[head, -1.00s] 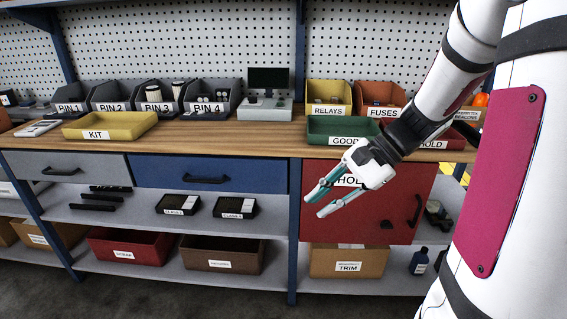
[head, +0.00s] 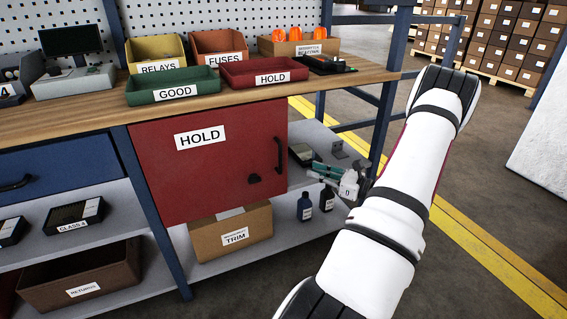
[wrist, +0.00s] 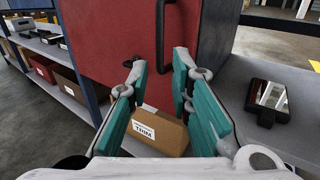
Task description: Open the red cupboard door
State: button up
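The red cupboard door (head: 215,160) with a white HOLD label is shut under the bench top. Its black upright handle (head: 279,155) is near the right edge, with a small dark fitting (head: 254,179) low beside it. In the wrist view, the red door (wrist: 105,35) fills the upper middle and the handle (wrist: 160,40) shows beyond the fingertips. My gripper (head: 318,170) is right of the door in the head view. In the wrist view, my gripper (wrist: 155,66) has its teal fingers apart, with nothing between them. It is apart from the handle.
A cardboard TRIM box (head: 232,235) stands on the lower shelf below the door. Dark bottles (head: 305,207) and small devices (head: 301,154) are on the shelves right of the cupboard. A blue bench post (head: 385,125) stands behind my arm. Floor is open to the right.

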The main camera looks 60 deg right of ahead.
aim_at(280, 170)
jog(key=w+b, duration=0.1)
jog(key=w, duration=0.6)
jog(key=w+b, duration=0.2)
jog(key=w, duration=0.4)
jog(key=shift+w+a, duration=0.2)
jog(key=shift+w, duration=0.15)
grip_shut()
